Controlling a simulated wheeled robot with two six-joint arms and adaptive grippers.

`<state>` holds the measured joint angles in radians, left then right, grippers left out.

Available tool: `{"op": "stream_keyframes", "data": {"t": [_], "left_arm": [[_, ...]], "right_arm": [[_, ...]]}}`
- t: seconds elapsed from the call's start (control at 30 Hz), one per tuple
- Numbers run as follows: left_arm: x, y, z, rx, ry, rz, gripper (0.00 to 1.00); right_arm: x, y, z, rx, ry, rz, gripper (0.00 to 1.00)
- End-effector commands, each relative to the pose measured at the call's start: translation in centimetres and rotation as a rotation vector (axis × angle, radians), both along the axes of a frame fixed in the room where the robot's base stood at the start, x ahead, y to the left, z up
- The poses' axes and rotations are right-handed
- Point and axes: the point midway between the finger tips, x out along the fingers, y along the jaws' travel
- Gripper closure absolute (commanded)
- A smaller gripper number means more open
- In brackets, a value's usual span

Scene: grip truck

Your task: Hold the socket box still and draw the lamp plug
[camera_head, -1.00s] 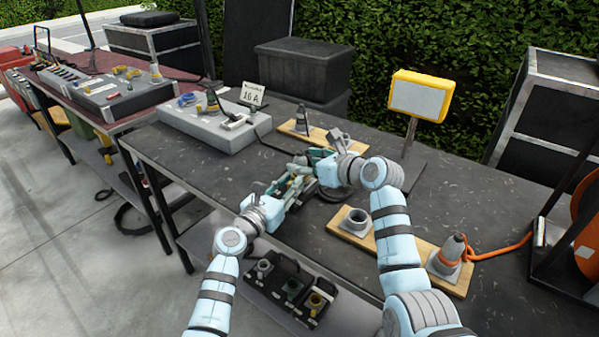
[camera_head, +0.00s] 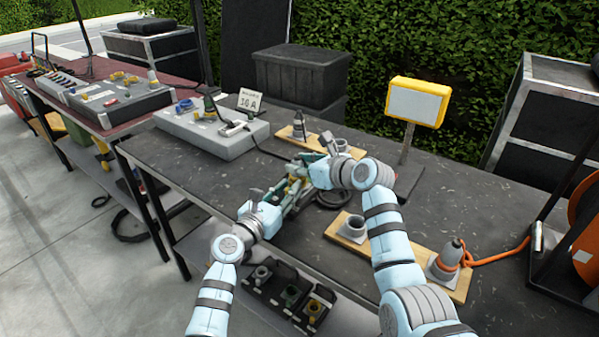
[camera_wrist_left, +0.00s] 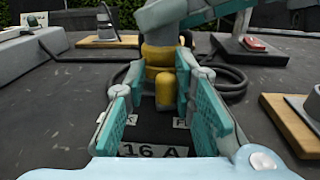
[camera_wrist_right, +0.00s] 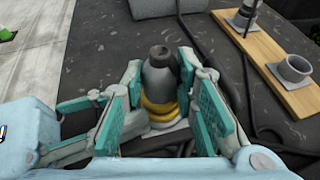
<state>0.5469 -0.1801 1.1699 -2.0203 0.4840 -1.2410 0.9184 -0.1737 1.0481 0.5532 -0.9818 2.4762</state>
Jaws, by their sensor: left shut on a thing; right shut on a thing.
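The socket box (camera_wrist_left: 150,153) is dark, with a "16 A" label and a yellow socket part (camera_wrist_left: 165,90). It shows low between the fingers of my left gripper (camera_wrist_left: 163,88) in the left wrist view. My left gripper is shut on it; the fingers hide its sides. The lamp plug (camera_wrist_right: 159,75) is a grey body above a yellow ring (camera_wrist_right: 160,108), upright in the right wrist view. My right gripper (camera_wrist_right: 170,72) is shut around it from both sides. Whether the plug is still seated is hidden. In the head view the grippers are close together over the dark table (camera_head: 230,180).
A yellow-framed lamp (camera_head: 417,102) stands behind at right. A grey box with a sign (camera_head: 205,135) is at back left. A wooden board with a grey socket (camera_head: 352,228) and an orange-cabled connector (camera_head: 450,255) lies at right. A black cable coil (camera_head: 333,197) lies behind the grippers.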

Motion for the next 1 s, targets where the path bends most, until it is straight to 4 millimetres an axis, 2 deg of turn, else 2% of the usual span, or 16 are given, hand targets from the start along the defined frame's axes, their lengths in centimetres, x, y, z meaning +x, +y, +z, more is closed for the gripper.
{"op": "stream_keyframes", "data": {"t": [0.3,0.43,0.63,0.67,0.8,1.0], "left_arm": [[0.0,0.1,0.0,0.003,-0.002,0.002,1.00],[0.0,0.1,0.0,0.002,-0.001,0.001,1.00],[0.0,0.0,0.0,0.002,-0.001,0.001,1.00],[0.0,0.0,0.0,0.002,-0.001,0.001,0.74],[0.0,0.0,0.0,0.001,-0.001,0.001,0.53],[0.0,0.0,0.0,0.001,-0.001,0.000,0.53]], "right_arm": [[0.0,0.0,7.9,0.002,-0.006,0.000,1.00],[0.0,0.0,9.2,0.002,-0.004,-0.001,1.00],[0.0,0.0,9.3,0.002,-0.002,0.000,1.00],[0.0,0.0,9.3,0.002,-0.002,0.000,1.00],[0.0,0.0,9.3,0.002,-0.002,0.000,1.00],[0.0,0.0,9.3,0.002,-0.003,-0.001,1.00]]}}
